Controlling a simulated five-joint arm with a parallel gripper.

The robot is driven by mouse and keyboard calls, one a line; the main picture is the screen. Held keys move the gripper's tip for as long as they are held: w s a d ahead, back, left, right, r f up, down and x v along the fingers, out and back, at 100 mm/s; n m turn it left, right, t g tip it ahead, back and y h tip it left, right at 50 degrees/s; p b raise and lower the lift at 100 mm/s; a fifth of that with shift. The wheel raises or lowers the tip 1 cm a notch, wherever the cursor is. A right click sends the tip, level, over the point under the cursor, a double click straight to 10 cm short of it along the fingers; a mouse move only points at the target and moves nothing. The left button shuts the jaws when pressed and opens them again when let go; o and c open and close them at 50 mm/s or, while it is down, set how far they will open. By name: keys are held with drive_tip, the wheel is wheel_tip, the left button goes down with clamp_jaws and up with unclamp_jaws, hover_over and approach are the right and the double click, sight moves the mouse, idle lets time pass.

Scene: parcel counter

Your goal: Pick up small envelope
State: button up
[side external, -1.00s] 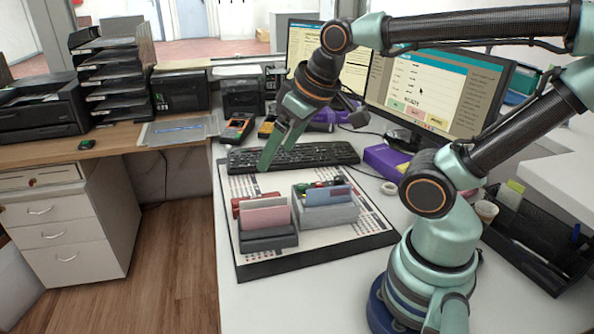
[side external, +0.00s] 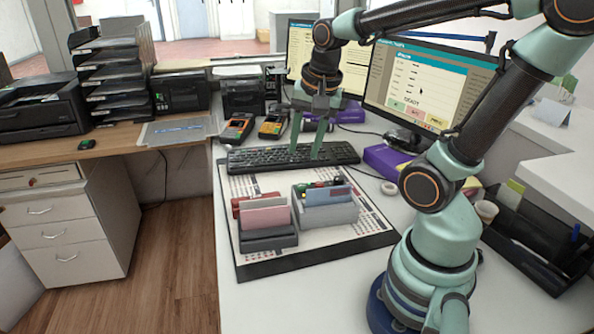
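Two small grey holders stand on the printed desk mat (side external: 290,266). The left holder (side external: 270,238) holds pink, envelope-like cards (side external: 264,215), with a red item (side external: 238,206) beside or behind them. The right holder (side external: 330,216) holds a blue card or envelope (side external: 326,196) with green and red bits behind it. I cannot tell for certain which piece is the small envelope. My gripper (side external: 305,158) points down over the keyboard, behind the holders. Its two green fingers are apart with nothing between them.
A black keyboard (side external: 292,156) lies behind the holders. Two card terminals (side external: 236,130) and two monitors (side external: 425,90) stand further back. A purple box (side external: 388,160) and a tape roll (side external: 389,188) are at the right.

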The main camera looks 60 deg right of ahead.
drive_tip(key=s+d+f+m+g, duration=0.25)
drive_tip(key=d+m, duration=0.45)
drive_tip(key=m, duration=0.7)
hover_over(329, 189)
drive_tip(key=shift+y, duration=0.4)
drive_tip(key=f, duration=0.7)
drive_tip(key=shift+s+f, duration=0.2)
drive_tip(key=shift+s, duration=0.05)
drive_tip(key=shift+w+d+f, duration=0.1)
drive_tip(key=shift+w+f, duration=0.05)
drive_tip(key=shift+f, duration=1.2)
drive_tip(key=shift+w+f, duration=0.1)
drive_tip(key=shift+f, duration=1.2)
drive_tip(key=shift+c, duration=0.3)
clamp_jaws()
